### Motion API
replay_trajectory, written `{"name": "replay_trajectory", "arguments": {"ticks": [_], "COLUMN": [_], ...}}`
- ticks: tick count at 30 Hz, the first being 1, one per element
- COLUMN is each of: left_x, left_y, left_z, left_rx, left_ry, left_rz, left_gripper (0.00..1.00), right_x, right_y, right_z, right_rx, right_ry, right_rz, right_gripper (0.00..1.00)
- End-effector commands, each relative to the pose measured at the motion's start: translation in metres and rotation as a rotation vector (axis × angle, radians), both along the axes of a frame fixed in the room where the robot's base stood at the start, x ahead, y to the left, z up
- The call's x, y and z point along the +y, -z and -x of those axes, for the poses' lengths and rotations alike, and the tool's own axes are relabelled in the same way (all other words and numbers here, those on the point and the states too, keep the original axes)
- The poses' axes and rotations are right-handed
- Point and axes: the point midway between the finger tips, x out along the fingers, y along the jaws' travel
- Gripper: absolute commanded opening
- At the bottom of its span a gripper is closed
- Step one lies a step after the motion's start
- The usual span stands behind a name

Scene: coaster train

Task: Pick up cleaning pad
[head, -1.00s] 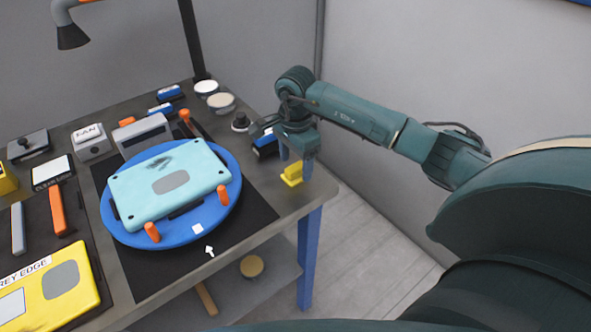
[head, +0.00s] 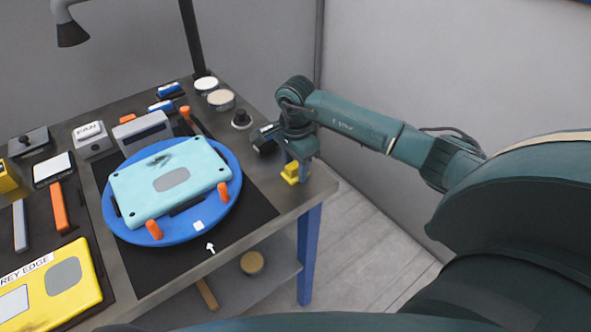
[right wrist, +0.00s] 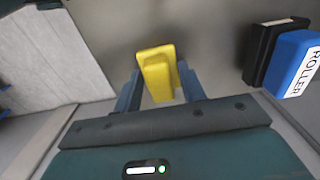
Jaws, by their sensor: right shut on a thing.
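The yellow cleaning pad (head: 291,172) is at the right edge of the table, a flat base with a raised block on top. In the right wrist view the pad (right wrist: 157,72) sits between the two fingers. My right gripper (head: 297,172) points down at it and is shut on its raised part. The pad seems to rest on the table; I cannot tell if it is lifted. My left gripper is not in view.
A blue turntable (head: 215,212) holds a light-blue panel (head: 140,192) with orange clamps. A blue roller box (right wrist: 296,62) stands beside the right gripper. The table's right edge is close to the pad. A yellow panel (head: 85,285) lies at front left.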

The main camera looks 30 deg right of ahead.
Motion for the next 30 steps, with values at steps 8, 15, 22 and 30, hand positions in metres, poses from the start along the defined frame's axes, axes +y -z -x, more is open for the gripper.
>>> {"name": "replay_trajectory", "arguments": {"ticks": [8,15,22,30], "left_x": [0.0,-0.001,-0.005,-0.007], "left_y": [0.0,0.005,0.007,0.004], "left_z": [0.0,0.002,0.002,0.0], "left_rx": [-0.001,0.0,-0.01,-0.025], "left_ry": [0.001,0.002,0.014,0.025], "left_rz": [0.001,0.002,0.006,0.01], "left_gripper": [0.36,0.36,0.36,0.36], "right_x": [0.0,-0.001,-0.001,0.0], "right_y": [-0.001,-0.027,-0.073,-0.1], "right_z": [0.0,-0.002,-0.002,0.0], "right_rx": [-0.001,-0.008,-0.007,-0.001], "right_ry": [0.0,0.0,0.0,-0.001], "right_rz": [0.0,0.001,0.0,0.0], "right_gripper": [0.14,0.14,0.14,0.14]}}
